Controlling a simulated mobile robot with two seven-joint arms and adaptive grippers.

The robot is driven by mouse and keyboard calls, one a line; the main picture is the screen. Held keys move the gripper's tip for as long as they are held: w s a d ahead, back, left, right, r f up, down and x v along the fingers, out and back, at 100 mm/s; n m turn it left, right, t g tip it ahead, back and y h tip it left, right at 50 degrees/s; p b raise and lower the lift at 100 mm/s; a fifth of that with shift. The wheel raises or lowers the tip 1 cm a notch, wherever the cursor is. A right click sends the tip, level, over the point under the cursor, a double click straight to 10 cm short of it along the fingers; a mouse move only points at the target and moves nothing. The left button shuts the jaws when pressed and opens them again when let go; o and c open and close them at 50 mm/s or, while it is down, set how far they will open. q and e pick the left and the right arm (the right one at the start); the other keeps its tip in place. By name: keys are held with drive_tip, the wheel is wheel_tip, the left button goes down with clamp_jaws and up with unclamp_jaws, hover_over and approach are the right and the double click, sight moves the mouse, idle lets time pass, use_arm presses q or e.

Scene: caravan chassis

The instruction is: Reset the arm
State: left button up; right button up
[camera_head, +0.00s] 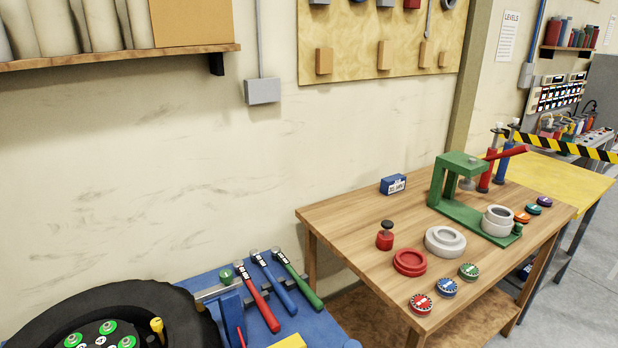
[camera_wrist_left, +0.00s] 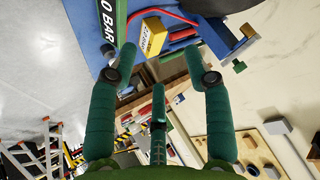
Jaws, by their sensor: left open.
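My left gripper (camera_wrist_left: 160,58) shows only in the left wrist view. Its teal fingers are spread apart with nothing between them, so it is open and empty. Behind the fingers, a yellow labelled block (camera_wrist_left: 152,36) and a dark green object marked "0 BAR" (camera_wrist_left: 108,14) sit by a blue surface (camera_wrist_left: 87,22). Depth is hard to judge, but no finger is clearly touching them. Neither of my arms shows in the head view, and my right gripper is in neither view.
The wooden bench (camera_head: 350,222) holds a green press (camera_head: 448,190), red and grey rings and several small round pieces. A blue table (camera_head: 312,330) carries hammers (camera_head: 265,302) beside a black tyre (camera_head: 165,305). In the wrist view, a ladder (camera_wrist_left: 45,150) stands lower left.

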use_arm(q)
drive_tip(key=s+f+n+g, duration=0.3)
drive_tip(key=s+f+g, duration=0.2)
drive_tip(key=s, duration=0.7)
wheel_tip(320, 180, down, 33)
drive_tip(key=s+g+b, duration=0.1)
drive_tip(key=s+b, duration=0.1)
drive_tip(key=b, duration=0.8)
drive_tip(key=s+a+f+b, duration=0.1)
drive_tip(key=s+f+b, duration=0.3)
drive_tip(key=s+f, duration=0.3)
drive_tip(key=s+a+f+g+b, duration=0.1)
drive_tip(key=s+f+b, duration=0.3)
drive_tip(key=f, duration=1.2)
drive_tip(key=s+a, duration=0.1)
drive_tip(key=s, duration=0.3)
drive_tip(key=shift+s+a+m+b, duration=0.25)
drive_tip(key=shift+s+m+b, duration=0.05)
drive_tip(key=shift+m+b, duration=0.1)
